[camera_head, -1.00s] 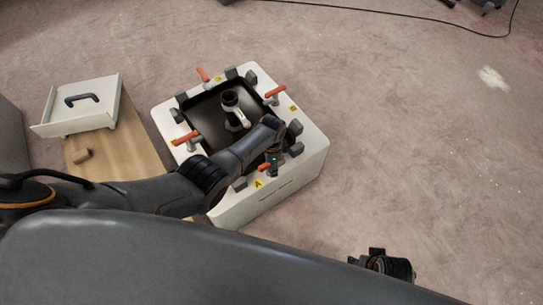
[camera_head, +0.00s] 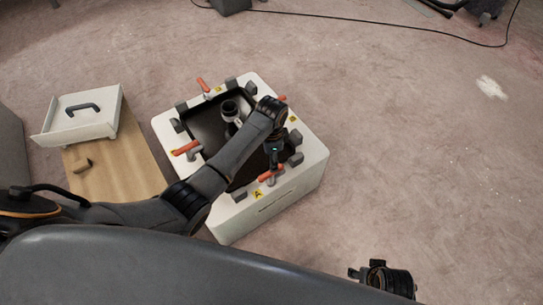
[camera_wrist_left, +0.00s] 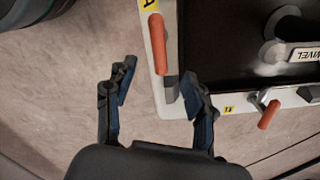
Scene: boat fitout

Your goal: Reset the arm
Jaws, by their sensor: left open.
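My left arm reaches over a white box (camera_head: 287,190) with a dark recess. My left gripper (camera_head: 273,168) points down by the box's near right edge; in the left wrist view (camera_wrist_left: 160,88) it is open and empty, fingers apart. An orange clamp handle (camera_wrist_left: 158,43) lies just beyond the fingertips, apart from them as far as I can tell. Another orange handle (camera_wrist_left: 269,114) is to the right. A dark part at the lower right (camera_head: 388,278) looks like my right gripper; its jaws are unclear.
A black and white swivel fitting (camera_head: 231,112) stands in the recess, partly behind my arm. More orange handles, one on the left rim (camera_head: 187,147), surround it. Floor at right is clear; a cable (camera_head: 370,17) crosses behind.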

